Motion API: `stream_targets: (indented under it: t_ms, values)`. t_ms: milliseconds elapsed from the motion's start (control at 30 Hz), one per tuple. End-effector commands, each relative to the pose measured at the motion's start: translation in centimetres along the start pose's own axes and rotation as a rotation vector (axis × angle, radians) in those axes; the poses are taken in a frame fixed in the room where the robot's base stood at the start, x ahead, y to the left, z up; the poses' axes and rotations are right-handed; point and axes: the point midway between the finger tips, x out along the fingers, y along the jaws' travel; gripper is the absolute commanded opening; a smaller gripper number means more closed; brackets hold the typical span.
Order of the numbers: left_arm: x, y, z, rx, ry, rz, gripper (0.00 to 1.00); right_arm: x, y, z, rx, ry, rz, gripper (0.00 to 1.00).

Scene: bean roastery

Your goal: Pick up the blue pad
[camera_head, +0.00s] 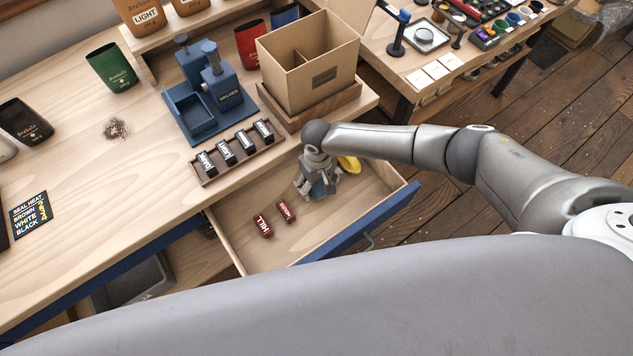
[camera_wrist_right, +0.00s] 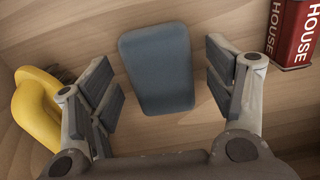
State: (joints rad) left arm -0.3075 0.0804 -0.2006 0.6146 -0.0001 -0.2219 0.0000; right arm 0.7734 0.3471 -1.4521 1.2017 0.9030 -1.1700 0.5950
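The blue pad (camera_wrist_right: 157,70) is a flat, rounded blue-grey block on the wooden floor of the open drawer. In the right wrist view it lies between the two spread fingers of my right gripper (camera_wrist_right: 163,90), with a gap on each side. In the head view my right gripper (camera_head: 318,188) is over the drawer (camera_head: 235,224), and a bit of the pad (camera_head: 319,188) shows blue below it. The fingers are open and hold nothing. My left gripper is in neither view.
A yellow object (camera_wrist_right: 38,105) lies close beside one finger in the drawer. Red labelled blocks (camera_wrist_right: 291,32) lie on the other side. A cardboard box (camera_head: 309,62) and a tray of black labelled blocks (camera_head: 238,153) stand on the bench above the drawer.

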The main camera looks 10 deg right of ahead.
Motion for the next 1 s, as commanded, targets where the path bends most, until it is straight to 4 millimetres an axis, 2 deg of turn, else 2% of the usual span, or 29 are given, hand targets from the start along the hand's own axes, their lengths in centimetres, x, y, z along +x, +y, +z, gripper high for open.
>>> stream_targets:
  t_ms: [33,300,500,767,967,1000]
  values:
    - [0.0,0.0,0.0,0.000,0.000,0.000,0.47,0.0,0.0,0.0,0.000,0.000,0.000,0.65]
    - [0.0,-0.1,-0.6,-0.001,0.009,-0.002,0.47,0.0,0.0,0.0,0.000,0.000,0.000,0.31]
    - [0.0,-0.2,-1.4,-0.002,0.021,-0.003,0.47,0.0,0.0,0.0,0.000,0.000,0.000,0.31]
    - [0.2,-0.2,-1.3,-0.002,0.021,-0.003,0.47,-0.7,0.0,0.0,0.000,0.001,-0.001,0.31]
    - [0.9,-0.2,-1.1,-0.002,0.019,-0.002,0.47,-3.0,0.0,-0.1,-0.002,0.005,-0.002,0.31]
    - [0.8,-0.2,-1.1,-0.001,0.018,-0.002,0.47,-3.7,-0.5,0.3,-0.004,0.002,-0.003,0.31]
